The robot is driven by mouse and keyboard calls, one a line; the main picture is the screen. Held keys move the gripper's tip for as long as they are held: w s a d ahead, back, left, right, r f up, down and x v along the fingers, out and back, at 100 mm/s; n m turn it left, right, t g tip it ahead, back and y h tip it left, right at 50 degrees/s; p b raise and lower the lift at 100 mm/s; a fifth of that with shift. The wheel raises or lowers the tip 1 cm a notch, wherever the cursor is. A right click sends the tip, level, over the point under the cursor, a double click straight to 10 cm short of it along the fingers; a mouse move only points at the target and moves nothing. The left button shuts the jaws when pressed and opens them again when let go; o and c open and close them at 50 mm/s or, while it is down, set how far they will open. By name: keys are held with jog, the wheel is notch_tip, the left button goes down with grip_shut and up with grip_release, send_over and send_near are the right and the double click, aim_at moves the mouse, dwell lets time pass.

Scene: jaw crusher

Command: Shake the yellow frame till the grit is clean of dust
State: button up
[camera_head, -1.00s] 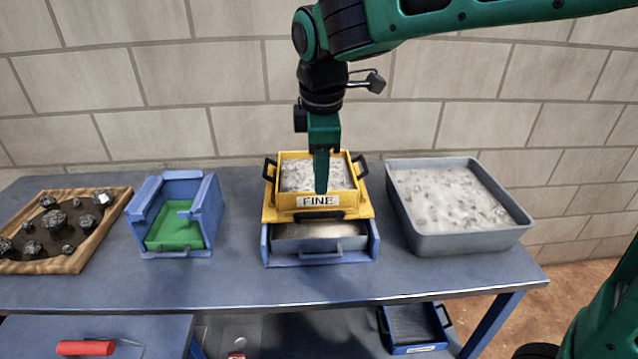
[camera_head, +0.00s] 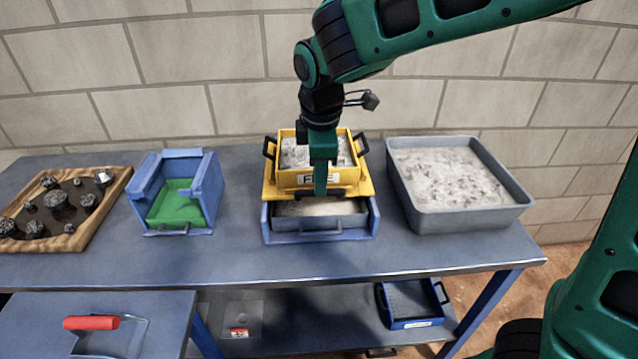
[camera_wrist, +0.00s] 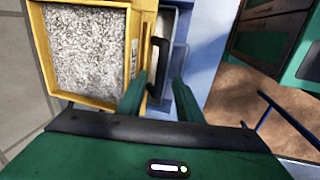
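The yellow frame (camera_head: 281,180) with a FINE label stands on a blue stand (camera_head: 284,237). It holds pale grey, speckled grit (camera_head: 297,153), also seen in the wrist view (camera_wrist: 90,45). A grey tray (camera_head: 290,222) with pale fine material sits in the stand below the frame. My gripper (camera_head: 320,190) points down at the frame's front, covering part of the label. In the wrist view my gripper's fingers (camera_wrist: 160,98) are apart, with the frame's black front handle (camera_wrist: 158,60) between and beyond their tips. I cannot see contact.
A grey tub (camera_head: 475,212) of pale, dusty lumps stands close on the right. A blue box with a green floor (camera_head: 180,200) and a wooden tray of dark rocks (camera_head: 105,205) stand left. A blue sieve (camera_head: 412,303) lies on the lower shelf. The bench front is clear.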

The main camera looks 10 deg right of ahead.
jog(key=shift+w+f, duration=0.15)
jog(key=shift+f, duration=0.6)
jog(key=shift+w+f, duration=0.15)
jog(key=shift+f, duration=0.55)
grip_shut()
jog(key=s, duration=0.5)
jog(key=shift+s+a, duration=0.1)
jog(key=shift+s, duration=0.25)
grip_release()
notch_tip(320, 180, up, 11)
jog(key=s, duration=0.2)
jog(key=shift+f, duration=0.2)
